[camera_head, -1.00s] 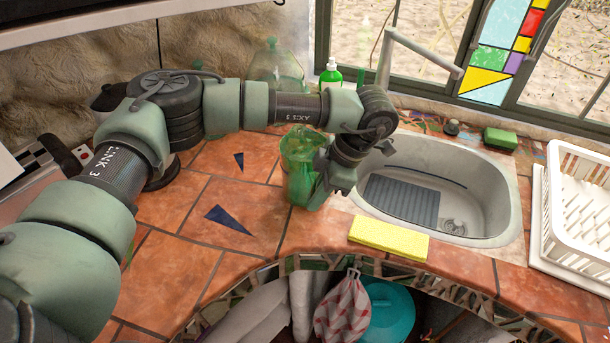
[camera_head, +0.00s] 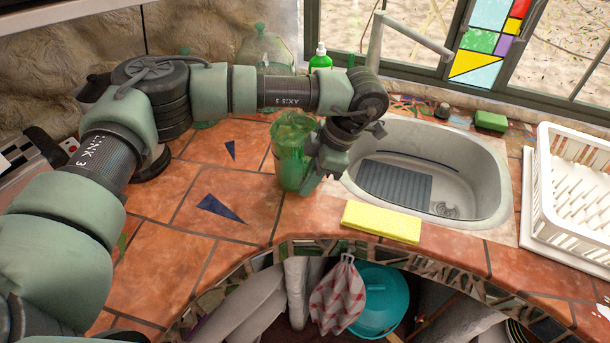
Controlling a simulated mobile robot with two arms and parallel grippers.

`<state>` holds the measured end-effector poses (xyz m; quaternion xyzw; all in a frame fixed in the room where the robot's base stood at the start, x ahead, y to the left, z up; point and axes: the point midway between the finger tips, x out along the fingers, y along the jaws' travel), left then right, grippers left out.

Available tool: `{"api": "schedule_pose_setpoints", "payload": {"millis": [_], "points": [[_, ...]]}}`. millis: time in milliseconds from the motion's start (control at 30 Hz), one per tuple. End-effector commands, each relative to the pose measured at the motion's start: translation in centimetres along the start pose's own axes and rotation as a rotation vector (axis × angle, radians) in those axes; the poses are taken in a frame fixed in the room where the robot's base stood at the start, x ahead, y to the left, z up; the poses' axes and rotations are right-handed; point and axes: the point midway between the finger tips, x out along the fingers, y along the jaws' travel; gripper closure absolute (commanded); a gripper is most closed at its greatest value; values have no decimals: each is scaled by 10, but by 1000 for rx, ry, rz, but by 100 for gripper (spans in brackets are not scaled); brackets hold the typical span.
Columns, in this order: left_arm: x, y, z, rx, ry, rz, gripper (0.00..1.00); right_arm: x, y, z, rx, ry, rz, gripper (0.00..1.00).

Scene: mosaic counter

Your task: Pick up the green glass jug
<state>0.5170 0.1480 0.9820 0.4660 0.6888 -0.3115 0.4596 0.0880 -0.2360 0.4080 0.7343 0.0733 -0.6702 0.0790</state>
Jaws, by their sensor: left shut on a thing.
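The green glass jug (camera_head: 290,150) is upright at the front middle of the tiled counter, just left of the sink. It is see-through green. My left gripper (camera_head: 312,170) is at the jug's right side, shut on it. The gripper's body and wrist hide part of the jug's right side, and the fingertips are hard to make out. I cannot tell whether the jug's base touches the tiles. My right gripper is not in view.
A yellow sponge (camera_head: 381,221) lies by the sink's (camera_head: 480,207) front edge. A white dish rack (camera_head: 575,200) stands at right. A green soap bottle (camera_head: 320,62) and a glass dome (camera_head: 264,52) stand behind my arm. Tiles left of the jug are clear.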

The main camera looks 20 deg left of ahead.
Motion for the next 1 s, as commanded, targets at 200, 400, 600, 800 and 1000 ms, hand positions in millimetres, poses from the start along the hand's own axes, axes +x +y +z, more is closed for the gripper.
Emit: {"api": "schedule_pose_setpoints", "payload": {"millis": [200, 400, 600, 800, 1000], "points": [[-21, 1, -8, -3, -3, 4, 100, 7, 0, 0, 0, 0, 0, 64], [-64, 2, -26, -4, -5, 7, 100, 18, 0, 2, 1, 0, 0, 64], [-121, 1, -50, -5, -3, 10, 100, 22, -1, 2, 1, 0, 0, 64], [-160, 1, -66, -4, -2, 7, 100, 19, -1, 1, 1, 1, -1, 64], [-179, 0, -74, -1, 0, 4, 100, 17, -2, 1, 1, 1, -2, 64]]}}
